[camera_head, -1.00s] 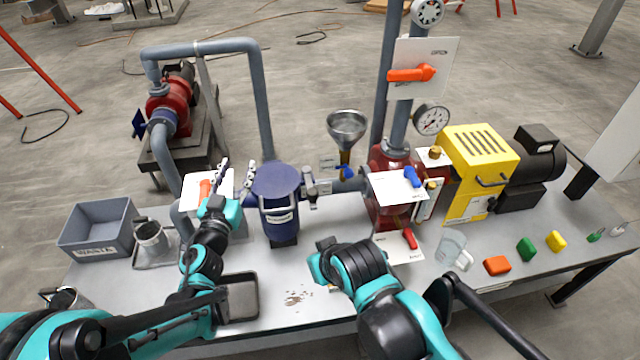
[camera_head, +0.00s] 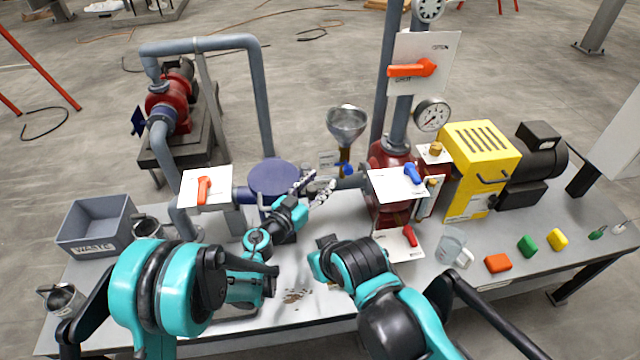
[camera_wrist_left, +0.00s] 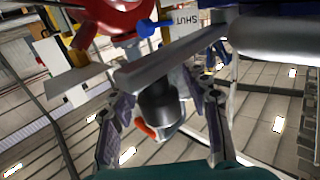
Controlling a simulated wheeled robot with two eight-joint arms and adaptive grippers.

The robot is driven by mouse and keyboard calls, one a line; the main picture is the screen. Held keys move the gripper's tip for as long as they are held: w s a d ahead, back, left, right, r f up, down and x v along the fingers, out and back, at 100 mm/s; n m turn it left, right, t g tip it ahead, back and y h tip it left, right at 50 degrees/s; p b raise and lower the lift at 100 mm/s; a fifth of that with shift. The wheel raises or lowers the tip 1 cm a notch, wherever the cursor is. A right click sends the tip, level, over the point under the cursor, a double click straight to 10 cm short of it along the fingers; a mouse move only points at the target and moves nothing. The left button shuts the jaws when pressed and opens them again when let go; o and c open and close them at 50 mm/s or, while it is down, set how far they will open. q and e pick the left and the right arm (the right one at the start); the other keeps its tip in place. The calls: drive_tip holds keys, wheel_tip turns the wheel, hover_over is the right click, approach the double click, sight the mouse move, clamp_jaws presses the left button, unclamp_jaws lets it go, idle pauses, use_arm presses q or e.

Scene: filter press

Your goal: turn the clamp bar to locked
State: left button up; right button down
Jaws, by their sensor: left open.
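The dark blue filter pot (camera_head: 275,178) stands on the bench, its lid in view and its front largely covered by my left arm. My left gripper (camera_head: 318,186) is at the pot's right side, above the grey pipe, with its fingers spread. In the left wrist view, a grey bar (camera_wrist_left: 170,58) crosses in front of the open fingers, with no finger visibly closed on it. I cannot tell whether this is the clamp bar; the head view does not show the bar clearly. My right arm is bent low before the bench; its fingers cannot be made out.
A steel funnel (camera_head: 346,125) and red pump (camera_head: 388,160) stand right of the pot. A panel with an orange lever (camera_head: 204,188) is left. A grey waste bin (camera_head: 95,228) is far left. A clear jug (camera_head: 452,246) and coloured blocks lie right.

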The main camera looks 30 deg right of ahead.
use_arm(q)
drive_tip(key=shift+w+d+r, duration=0.1)
drive_tip(key=shift+w+d, duration=0.05)
drive_tip(key=shift+d, duration=0.05)
drive_tip(key=shift+c, duration=0.4)
clamp_jaws()
drive_tip(key=shift+w+a+m+g+h+b, duration=0.25)
drive_tip(key=shift+a+m+g+h, duration=0.25)
drive_tip(key=shift+a+m+g, duration=0.5)
drive_tip(key=shift+a+m+g+h, duration=0.35)
drive_tip(key=shift+m+g, duration=0.15)
drive_tip(key=shift+g, duration=0.7)
drive_tip(key=shift+o, duration=0.4)
unclamp_jaws()
